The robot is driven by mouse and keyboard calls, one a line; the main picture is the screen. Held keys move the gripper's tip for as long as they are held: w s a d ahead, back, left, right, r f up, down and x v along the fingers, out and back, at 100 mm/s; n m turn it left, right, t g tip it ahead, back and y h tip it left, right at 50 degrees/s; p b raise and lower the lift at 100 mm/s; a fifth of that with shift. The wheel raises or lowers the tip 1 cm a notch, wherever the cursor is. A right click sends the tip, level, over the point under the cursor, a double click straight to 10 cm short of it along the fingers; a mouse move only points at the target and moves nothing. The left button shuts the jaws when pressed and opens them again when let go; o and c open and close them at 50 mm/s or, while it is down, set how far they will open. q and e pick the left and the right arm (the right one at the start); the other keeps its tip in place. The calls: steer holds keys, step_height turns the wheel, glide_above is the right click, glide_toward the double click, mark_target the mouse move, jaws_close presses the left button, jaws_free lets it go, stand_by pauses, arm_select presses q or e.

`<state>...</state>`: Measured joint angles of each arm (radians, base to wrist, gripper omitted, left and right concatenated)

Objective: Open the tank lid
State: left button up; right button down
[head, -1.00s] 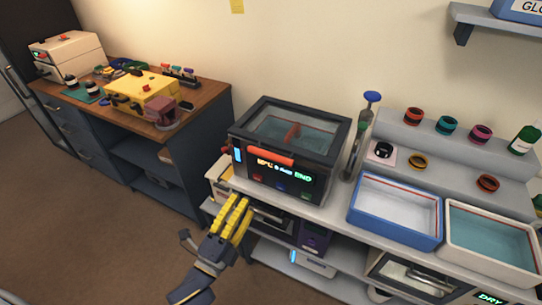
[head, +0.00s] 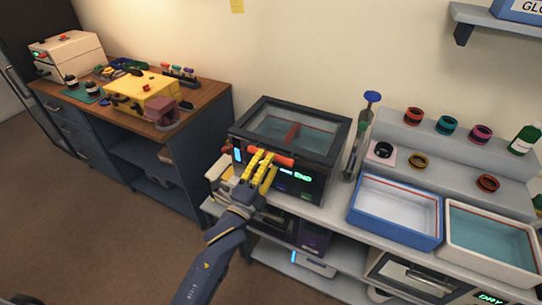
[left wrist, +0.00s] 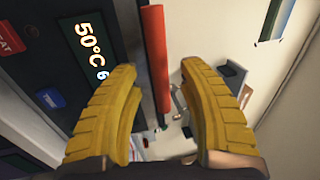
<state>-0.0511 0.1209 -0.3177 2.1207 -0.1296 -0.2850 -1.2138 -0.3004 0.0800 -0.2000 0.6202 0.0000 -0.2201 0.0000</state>
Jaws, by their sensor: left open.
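The tank (head: 285,185) is a dark box with a lit display on its front, standing on the grey bench. Its lid (head: 300,130) has a dark frame and a clear pane, and looks closed. A red-orange bar handle (head: 283,161) runs along the lid's front edge. My left gripper (head: 264,160), with yellow fingers, is open at the handle, partly covering it and the display. In the left wrist view the handle (left wrist: 153,40) lies ahead between the spread fingertips (left wrist: 160,72); I cannot tell whether they touch it. My right gripper is not in view.
A tall cylinder with a blue cap (head: 372,97) stands close right of the tank. A blue tray (head: 393,235) and a white water-filled tray (head: 492,262) sit further right. Coloured rings rest on the stepped shelf (head: 455,150). A wooden-topped desk (head: 200,105) is at left.

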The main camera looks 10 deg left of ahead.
arm_select(q)
steer(key=shift+x, duration=1.25)
jaws_close()
